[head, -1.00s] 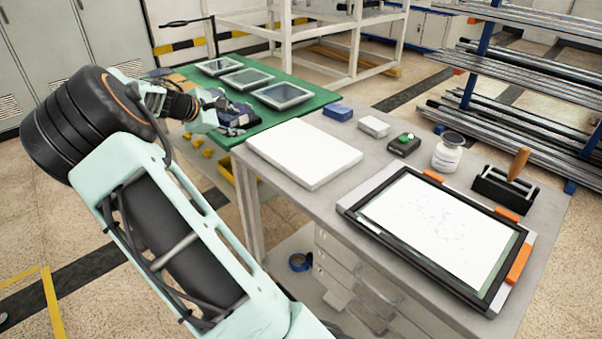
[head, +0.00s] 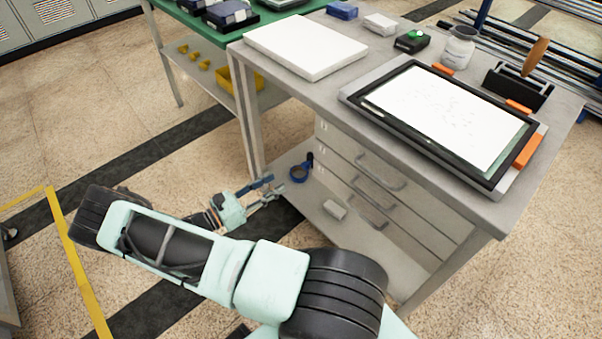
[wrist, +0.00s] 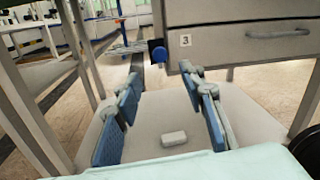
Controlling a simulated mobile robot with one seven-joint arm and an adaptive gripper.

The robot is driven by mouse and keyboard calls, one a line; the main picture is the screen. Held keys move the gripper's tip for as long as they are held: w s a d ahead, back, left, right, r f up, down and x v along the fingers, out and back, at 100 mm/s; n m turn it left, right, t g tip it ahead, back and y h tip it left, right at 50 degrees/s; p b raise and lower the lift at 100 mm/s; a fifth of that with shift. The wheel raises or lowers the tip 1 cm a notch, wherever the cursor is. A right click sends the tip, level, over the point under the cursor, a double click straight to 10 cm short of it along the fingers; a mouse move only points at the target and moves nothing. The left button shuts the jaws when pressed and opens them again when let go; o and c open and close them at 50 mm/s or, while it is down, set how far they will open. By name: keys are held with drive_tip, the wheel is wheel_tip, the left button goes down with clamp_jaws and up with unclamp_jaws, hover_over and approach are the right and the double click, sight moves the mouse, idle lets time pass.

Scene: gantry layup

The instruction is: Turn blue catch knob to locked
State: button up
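The blue catch knob (head: 301,170) appears as a round blue part at the lower left side of the drawer unit (head: 395,190). In the wrist view the blue knob (wrist: 158,52) is beside the drawer marked 3, ahead of the fingertips. My gripper (head: 268,190) is left of the knob in the head view, low beside the bench and apart from it. In the wrist view my gripper (wrist: 162,80) has its two blue-padded fingers spread, with nothing between them. The knob's exact turn position is too small to tell.
A small white block (wrist: 173,138) lies on the lower shelf (head: 350,235) below the drawers. Bench legs (head: 252,130) stand left of the shelf. The bench top above holds a white slab (head: 305,47) and a black-framed tray (head: 375,110). Open floor lies to the left.

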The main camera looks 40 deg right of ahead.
sight(303, 167)
drive_tip(key=d, duration=1)
drive_tip(key=shift+d+b, duration=0.2)
drive_tip(key=shift+b, duration=0.2)
clamp_jaws()
